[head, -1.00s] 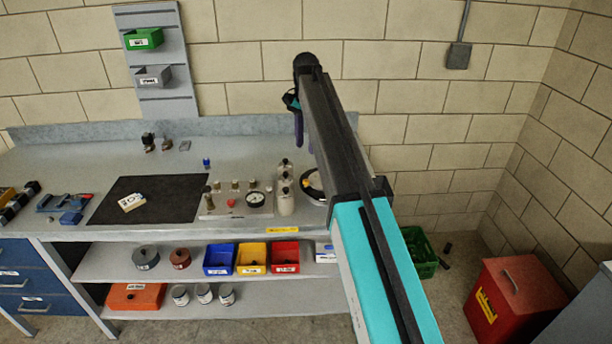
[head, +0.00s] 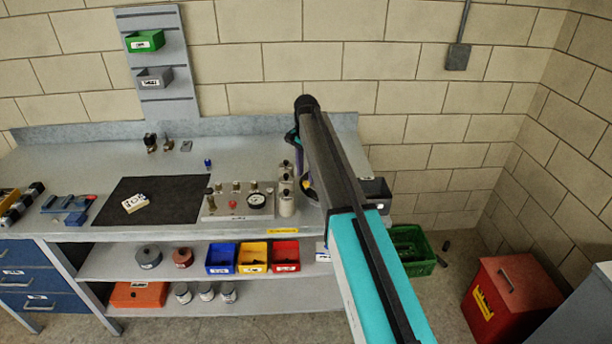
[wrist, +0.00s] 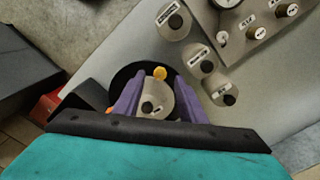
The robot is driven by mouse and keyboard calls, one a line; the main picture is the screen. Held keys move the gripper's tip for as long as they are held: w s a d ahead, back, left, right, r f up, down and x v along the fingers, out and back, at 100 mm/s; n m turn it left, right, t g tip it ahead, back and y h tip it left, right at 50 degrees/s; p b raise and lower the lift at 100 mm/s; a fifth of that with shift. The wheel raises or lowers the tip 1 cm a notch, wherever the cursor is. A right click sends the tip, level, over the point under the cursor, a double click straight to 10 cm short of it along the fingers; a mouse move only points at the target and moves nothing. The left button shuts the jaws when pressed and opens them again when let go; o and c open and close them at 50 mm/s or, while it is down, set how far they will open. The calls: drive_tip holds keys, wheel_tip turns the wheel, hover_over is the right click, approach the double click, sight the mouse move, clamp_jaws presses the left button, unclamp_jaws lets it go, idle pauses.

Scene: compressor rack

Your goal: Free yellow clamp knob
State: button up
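The yellow clamp knob (wrist: 159,73) shows in the wrist view at the far edge of a round grey metal part (wrist: 157,100), which sits on a dark round base (wrist: 121,76). My gripper (wrist: 158,82) is open, its two purple fingers spread left and right in the picture. The knob appears between and just beyond the fingertips, with no visible contact. How far the fingers are above it is hard to tell. In the head view my arm covers most of the round part and much of my gripper (head: 298,160).
Several grey canisters (head: 287,202) stand just left of the round part, beside a panel with a gauge (head: 257,200) and knobs. A black mat (head: 165,203) lies farther left on the bench (head: 110,160). A green crate (head: 425,262) is on the floor to the right.

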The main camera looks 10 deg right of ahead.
sight(308, 184)
drive_tip(key=shift+f+p, duration=0.3)
drive_tip(key=shift+f, duration=0.95)
clamp_jaws()
